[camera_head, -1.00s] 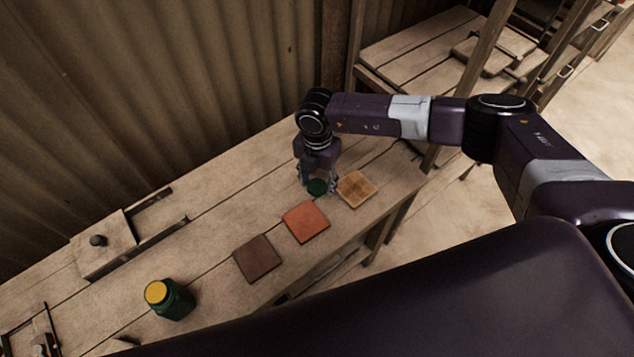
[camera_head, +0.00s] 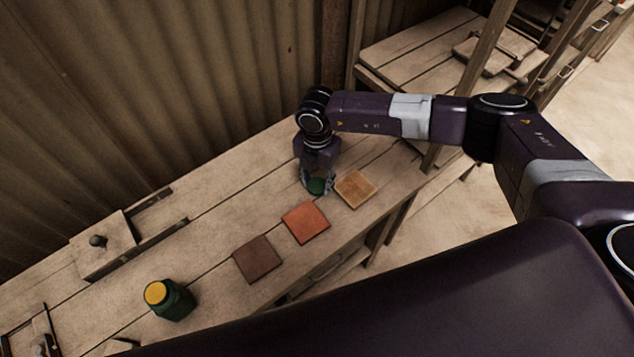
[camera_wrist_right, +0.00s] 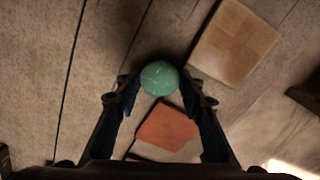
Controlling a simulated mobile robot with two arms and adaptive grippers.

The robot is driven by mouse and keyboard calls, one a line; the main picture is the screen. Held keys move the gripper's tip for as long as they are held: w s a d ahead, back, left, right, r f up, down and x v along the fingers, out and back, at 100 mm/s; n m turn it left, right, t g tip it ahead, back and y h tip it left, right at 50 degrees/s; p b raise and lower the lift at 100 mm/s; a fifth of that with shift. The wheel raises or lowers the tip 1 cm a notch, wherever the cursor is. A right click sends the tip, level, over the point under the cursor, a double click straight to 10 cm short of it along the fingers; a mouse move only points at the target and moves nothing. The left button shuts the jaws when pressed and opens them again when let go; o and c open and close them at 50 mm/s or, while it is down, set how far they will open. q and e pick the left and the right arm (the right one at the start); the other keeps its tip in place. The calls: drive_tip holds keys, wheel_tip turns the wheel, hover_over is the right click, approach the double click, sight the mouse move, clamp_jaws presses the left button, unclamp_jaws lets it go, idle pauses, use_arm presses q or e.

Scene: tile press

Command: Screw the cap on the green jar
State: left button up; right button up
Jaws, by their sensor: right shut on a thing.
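A small round green cap (camera_head: 317,186) is at my right gripper (camera_head: 317,188), beside the tan tile. In the right wrist view the cap (camera_wrist_right: 159,78) sits between the two fingertips of my right gripper (camera_wrist_right: 159,84). The right gripper is shut on the cap, low over the bench; I cannot tell whether the cap still touches the wood. My left gripper is not in view.
On the bench (camera_head: 215,215) lie a tan tile (camera_head: 355,189), an orange tile (camera_head: 306,222) and a dark brown tile (camera_head: 257,259) in a row. A wooden press part with a knob (camera_head: 98,241) is at the left. Bare wood lies behind the tiles.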

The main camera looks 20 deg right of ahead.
sight(320, 189)
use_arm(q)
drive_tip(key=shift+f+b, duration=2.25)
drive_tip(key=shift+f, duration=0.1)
use_arm(e)
wheel_tip(320, 189, up, 19)
drive_tip(key=shift+r, duration=0.2)
drive_tip(key=s+d+m, duration=0.4)
drive_tip(key=s+m, duration=1)
drive_tip(key=m, duration=1.3)
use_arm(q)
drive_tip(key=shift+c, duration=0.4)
